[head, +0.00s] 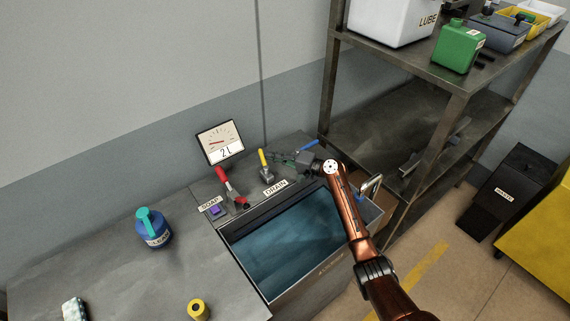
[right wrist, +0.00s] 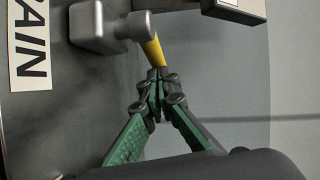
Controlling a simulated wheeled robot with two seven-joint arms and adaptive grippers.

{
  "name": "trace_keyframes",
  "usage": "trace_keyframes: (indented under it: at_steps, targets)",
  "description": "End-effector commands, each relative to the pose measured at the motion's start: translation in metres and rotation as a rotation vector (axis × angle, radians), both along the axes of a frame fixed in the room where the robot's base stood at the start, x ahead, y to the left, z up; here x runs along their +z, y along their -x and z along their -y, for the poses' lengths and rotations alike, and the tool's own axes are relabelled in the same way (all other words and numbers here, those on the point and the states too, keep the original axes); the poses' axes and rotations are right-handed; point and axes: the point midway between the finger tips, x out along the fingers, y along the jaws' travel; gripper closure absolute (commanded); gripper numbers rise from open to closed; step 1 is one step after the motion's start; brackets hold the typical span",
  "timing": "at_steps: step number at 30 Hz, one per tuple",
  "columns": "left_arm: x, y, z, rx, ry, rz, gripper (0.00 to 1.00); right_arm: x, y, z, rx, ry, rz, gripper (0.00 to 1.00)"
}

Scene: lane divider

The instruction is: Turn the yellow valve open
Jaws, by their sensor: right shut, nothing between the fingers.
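The yellow valve handle (head: 263,158) stands up from its grey body behind the sink, by the DRAIN label (head: 275,187). In the right wrist view the yellow handle (right wrist: 153,50) leans from the grey valve body (right wrist: 105,27) toward my fingers. My right gripper (head: 273,156) reaches in from the right, just beside the handle. Its green and black fingers (right wrist: 161,76) are shut and empty, with the tips at the handle's free end. I cannot tell whether they touch it. My left gripper is not in view.
The sink (head: 290,235) holds bluish water. A red-handled valve (head: 224,180) stands left of the yellow one, a blue handle (head: 309,146) to the right. A gauge (head: 220,142) is behind. A blue bottle (head: 153,232) and yellow roll (head: 198,309) stand on the counter. A metal shelf (head: 390,130) rises at right.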

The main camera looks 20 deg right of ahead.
Motion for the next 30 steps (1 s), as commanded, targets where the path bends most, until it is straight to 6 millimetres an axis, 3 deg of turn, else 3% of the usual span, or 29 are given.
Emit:
trace_keyframes:
  at_steps: [1,6,30]
  targets:
    - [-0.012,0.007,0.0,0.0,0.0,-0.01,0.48,-0.007,-0.004,-0.003,0.036,0.001,-0.003,1.0]
    - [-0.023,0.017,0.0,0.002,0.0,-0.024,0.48,-0.004,-0.006,-0.012,0.093,-0.001,-0.002,1.0]
    - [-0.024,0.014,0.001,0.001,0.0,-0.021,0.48,0.001,-0.011,-0.021,0.086,-0.001,0.001,1.0]
